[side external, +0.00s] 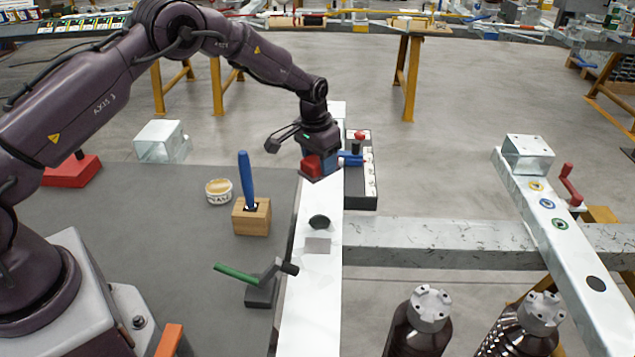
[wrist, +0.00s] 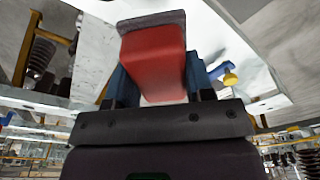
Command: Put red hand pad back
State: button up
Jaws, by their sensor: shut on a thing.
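A red hand pad (side external: 312,166) with a grey face is held in my gripper (side external: 324,160), just above the far part of the long white beam. In the wrist view the red pad (wrist: 154,62) sits between the two blue fingers of my gripper (wrist: 156,84), with its grey end pointing away from the palm. The gripper is shut on it. I cannot tell whether the pad touches the beam.
A black tray (side external: 361,202) with a red knob and a blue part stands right beside the gripper. A wooden block (side external: 251,218) with a blue-handled tool, a tub (side external: 219,191) and a green-handled clamp (side external: 262,288) stand left of the white beam (side external: 310,285). Dark bottles stand at front right.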

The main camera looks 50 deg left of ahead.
jog(key=s+a+r+n+y, duration=0.1)
jog(key=s+a+n, duration=0.25)
jog(key=a, duration=0.25)
jog(key=s+a+r+n, duration=0.2)
jog(key=a+n, duration=0.3)
jog(key=a, duration=0.1)
send_over(271, 182)
jog(key=shift+n, duration=0.25)
jog(key=f, duration=0.5)
jog(key=shift+s+f, duration=0.2)
jog(key=shift+f, duration=0.05)
jog(key=shift+d+f, duration=0.1)
jog(key=shift+f, duration=2.15)
jog(key=shift+f, duration=0.1)
jog(key=o, duration=0.9)
